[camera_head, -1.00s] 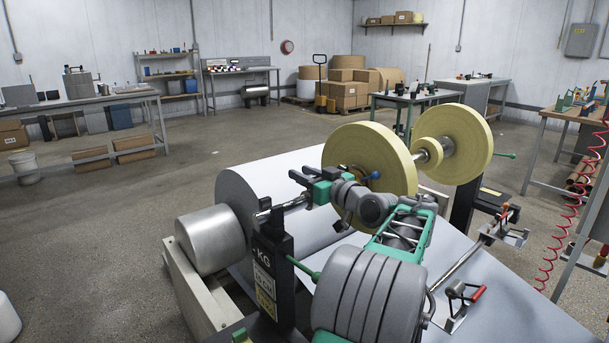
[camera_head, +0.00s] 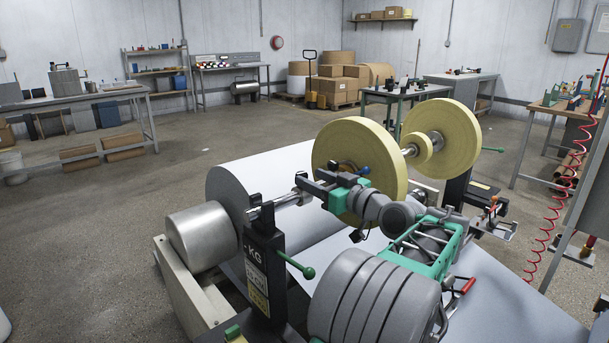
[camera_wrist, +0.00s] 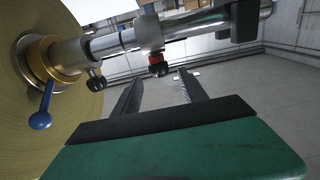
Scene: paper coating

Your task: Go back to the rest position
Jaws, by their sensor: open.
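My gripper (camera_head: 308,188) is at the end of my arm, in front of the near yellow roll (camera_head: 360,165) and above the white paper web. A metal shaft (camera_wrist: 195,27) with dark clamps crosses above the fingers and runs into the yellow roll (camera_wrist: 30,120) at the left. A blue-knobbed lever (camera_wrist: 41,119) sits by the roll's core. In the head view the fingers lie close to the shaft; whether they touch it I cannot tell.
A black post (camera_head: 264,265) with a green-knobbed lever (camera_head: 308,272) stands just left of my arm. The large white paper roll (camera_head: 260,185) and metal cylinder (camera_head: 203,238) lie behind. A second yellow roll (camera_head: 455,140) is farther right. Open floor (camera_head: 90,230) lies left.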

